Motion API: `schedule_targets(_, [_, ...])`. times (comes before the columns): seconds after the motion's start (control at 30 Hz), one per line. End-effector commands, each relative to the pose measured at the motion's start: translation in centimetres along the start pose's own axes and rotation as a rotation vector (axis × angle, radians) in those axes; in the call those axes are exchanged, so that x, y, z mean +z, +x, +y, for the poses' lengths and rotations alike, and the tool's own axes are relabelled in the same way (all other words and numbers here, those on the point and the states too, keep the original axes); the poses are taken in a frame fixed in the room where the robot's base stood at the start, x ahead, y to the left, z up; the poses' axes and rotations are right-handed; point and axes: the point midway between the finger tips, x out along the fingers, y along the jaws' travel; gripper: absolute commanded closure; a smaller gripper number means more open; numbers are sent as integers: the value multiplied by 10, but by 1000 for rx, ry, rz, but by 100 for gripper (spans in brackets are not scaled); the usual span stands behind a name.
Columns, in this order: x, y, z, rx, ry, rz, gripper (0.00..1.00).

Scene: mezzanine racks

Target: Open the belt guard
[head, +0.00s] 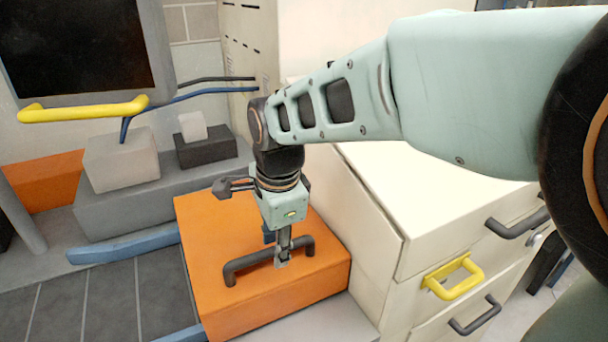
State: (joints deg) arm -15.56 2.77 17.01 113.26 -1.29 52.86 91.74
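An orange box-like cover (205,235) with a dark bar handle (245,264) on top sits at the lower middle of the head view; it looks like the belt guard. It appears closed and lies flat. My gripper (279,252) points down at the handle, right of its middle. One finger passes in front of the bar and reaches below its top edge; the other is mostly hidden behind. I cannot tell whether the fingers press on the bar or only stand around it.
A white cabinet (375,225) with yellow (455,278) and dark handles stands close on the right. Blue rails (123,248) and dark panels (85,305) lie to the left. Grey blocks (120,160) stand behind, below a dark-faced panel with a yellow handle (83,110).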

Motion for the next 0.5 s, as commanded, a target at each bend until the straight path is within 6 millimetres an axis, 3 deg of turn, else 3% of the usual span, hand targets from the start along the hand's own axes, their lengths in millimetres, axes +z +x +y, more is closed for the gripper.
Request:
schedule_targets(0.23, [0,0,0,0,0,0,68])
schedule_targets(0.5, [0,0,0,0,0,0,98])
